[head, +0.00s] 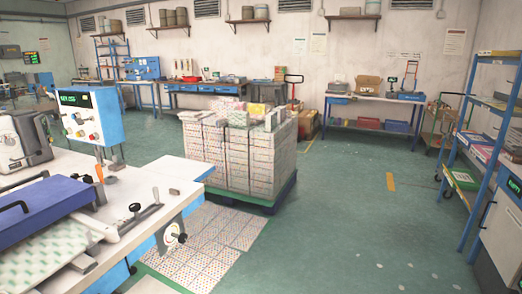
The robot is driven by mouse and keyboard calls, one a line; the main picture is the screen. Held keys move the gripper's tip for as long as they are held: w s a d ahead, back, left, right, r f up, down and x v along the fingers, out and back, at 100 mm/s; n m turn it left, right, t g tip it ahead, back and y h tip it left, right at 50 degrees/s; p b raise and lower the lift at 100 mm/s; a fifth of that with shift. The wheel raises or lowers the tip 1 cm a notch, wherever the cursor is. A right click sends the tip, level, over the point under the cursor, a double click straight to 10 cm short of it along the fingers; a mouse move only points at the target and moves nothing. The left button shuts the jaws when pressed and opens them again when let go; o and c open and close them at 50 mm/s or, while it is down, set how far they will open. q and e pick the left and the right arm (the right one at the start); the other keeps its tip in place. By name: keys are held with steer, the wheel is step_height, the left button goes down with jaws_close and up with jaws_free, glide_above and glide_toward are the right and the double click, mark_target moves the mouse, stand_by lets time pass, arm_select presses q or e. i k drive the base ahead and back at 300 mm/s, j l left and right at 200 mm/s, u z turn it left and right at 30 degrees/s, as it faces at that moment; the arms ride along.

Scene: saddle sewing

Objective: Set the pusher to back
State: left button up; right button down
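The sewing machine fills the left side of the head view, with a white table top (150,178) and a blue cover (45,208). A small lever with a dark knob (135,208) stands on a slotted bar at the table's right part. A round handwheel (174,238) sits on the table's front side. A control box (90,115) with a green-lit display stands behind. I cannot tell for sure which part is the pusher, or how it is set. Neither of my grippers is in view.
A pallet stack of printed sheets (240,155) stands right of the machine, with patterned sheets (205,245) on the floor before it. Workbenches (370,98) line the back wall. A blue shelf rack (480,135) stands at right. The green floor (345,215) between is clear.

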mark_target(92, 249)
steer(key=u, duration=1.25)
